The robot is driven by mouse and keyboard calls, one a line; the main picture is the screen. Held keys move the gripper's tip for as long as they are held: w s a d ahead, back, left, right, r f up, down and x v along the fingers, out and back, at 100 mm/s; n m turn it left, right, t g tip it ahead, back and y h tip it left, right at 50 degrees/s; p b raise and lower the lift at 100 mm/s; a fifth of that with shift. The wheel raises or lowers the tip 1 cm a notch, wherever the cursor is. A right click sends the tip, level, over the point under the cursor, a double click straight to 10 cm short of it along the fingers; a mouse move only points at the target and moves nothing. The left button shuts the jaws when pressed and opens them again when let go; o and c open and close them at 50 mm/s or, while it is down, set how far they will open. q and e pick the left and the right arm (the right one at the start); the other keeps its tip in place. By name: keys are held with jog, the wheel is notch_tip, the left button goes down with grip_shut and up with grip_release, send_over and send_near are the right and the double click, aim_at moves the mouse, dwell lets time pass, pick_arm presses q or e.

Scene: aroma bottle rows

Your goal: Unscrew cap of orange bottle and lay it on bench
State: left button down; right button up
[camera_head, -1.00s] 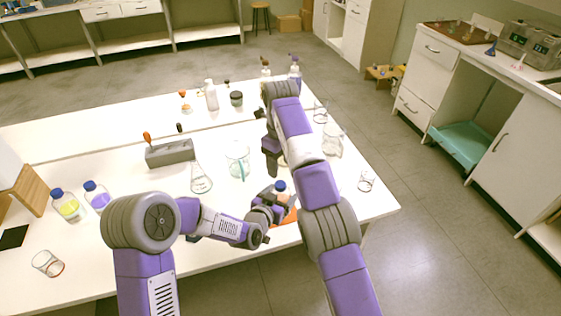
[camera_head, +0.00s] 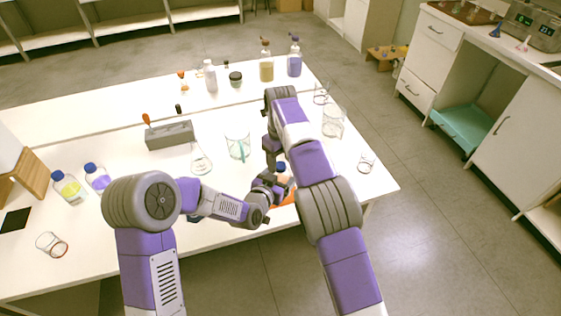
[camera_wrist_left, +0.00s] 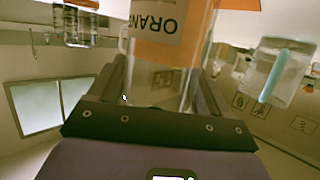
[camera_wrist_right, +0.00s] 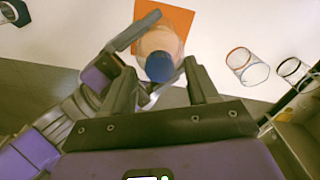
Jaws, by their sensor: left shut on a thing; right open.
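The orange bottle is clear glass with an orange label; it shows in the left wrist view (camera_wrist_left: 170,75). Its blue cap (camera_head: 280,167) is on top and also shows from above in the right wrist view (camera_wrist_right: 160,67). The bottle is upright over an orange mat (camera_wrist_right: 180,20). My left gripper (camera_head: 268,188) is shut around the bottle's body, one finger on each side. My right gripper (camera_wrist_right: 160,85) is open above the bottle, its fingers pointing down to either side of the cap. I see no contact between them and the cap. The head view hides much of the bottle.
A beaker with a teal rod (camera_head: 238,148), a flask (camera_head: 201,162) and a grey rack (camera_head: 170,135) stand behind and left. Two blue-capped bottles (camera_head: 69,188) are farther left. Empty glassware (camera_head: 366,163) stands at right near the bench edge. Bare bench (camera_head: 225,185) lies between.

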jog(key=shift+f, duration=0.6)
